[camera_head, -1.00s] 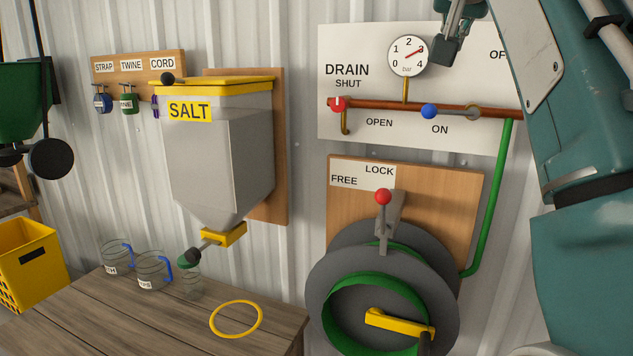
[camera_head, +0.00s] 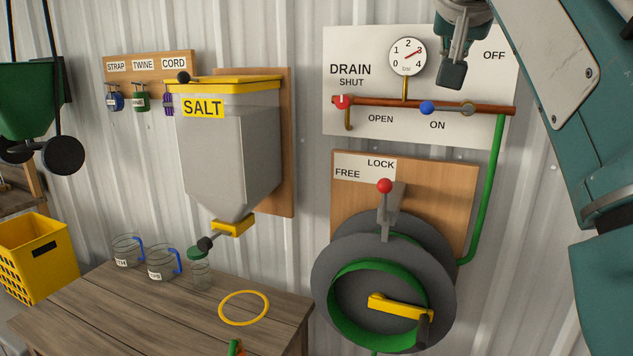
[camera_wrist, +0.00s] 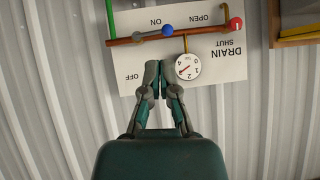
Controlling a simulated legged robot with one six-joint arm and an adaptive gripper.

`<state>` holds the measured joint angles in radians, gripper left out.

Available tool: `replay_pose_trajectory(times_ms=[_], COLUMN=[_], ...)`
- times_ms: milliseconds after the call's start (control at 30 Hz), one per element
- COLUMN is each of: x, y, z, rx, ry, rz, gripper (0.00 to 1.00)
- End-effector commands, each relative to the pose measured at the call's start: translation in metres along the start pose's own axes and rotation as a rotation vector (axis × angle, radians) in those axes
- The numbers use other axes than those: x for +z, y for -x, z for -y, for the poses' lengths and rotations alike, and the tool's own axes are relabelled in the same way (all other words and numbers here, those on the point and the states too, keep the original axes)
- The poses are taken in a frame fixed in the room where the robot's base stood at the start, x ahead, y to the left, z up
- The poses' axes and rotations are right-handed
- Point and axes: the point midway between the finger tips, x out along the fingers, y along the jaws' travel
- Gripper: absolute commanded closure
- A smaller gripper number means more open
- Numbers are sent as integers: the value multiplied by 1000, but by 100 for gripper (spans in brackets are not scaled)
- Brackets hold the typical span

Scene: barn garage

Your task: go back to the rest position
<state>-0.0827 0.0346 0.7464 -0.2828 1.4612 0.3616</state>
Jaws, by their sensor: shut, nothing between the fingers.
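My gripper (camera_head: 452,78) is at the top right of the head view, in front of the white drain panel (camera_head: 490,85) and just right of the pressure gauge (camera_head: 406,56). In the wrist view my gripper (camera_wrist: 159,68) has its fingers together with nothing between them. That view shows the panel upside down, with the gauge (camera_wrist: 188,66) beside the fingertips. My gripper appears apart from the panel, though the exact gap is hard to tell. My arm fills the right edge of the head view.
A red pipe with a blue-knobbed lever (camera_head: 428,107) and a red drain knob (camera_head: 342,101) crosses the panel. Below is a hose reel (camera_head: 335,300) with a red-knobbed lever (camera_head: 385,186). A salt hopper (camera_head: 228,150) hangs left above a wooden table (camera_head: 130,310) with jars and a yellow ring (camera_head: 244,292).

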Motion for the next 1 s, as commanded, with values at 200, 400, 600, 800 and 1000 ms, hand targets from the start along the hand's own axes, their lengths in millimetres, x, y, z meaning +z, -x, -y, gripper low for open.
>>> replay_pose_trajectory(times_ms=[200, 400, 600, 800, 1000], x=[28, 78, 142, 217, 302], y=[-10, -27, -45, -63, -80], z=[-3, -12, -23, -38, -55], rx=[-11, -30, -56, -83, -111], ry=[55, 126, 188, 239, 276], rz=[48, 119, 193, 266, 338], gripper=[100, 100, 100, 100, 100])
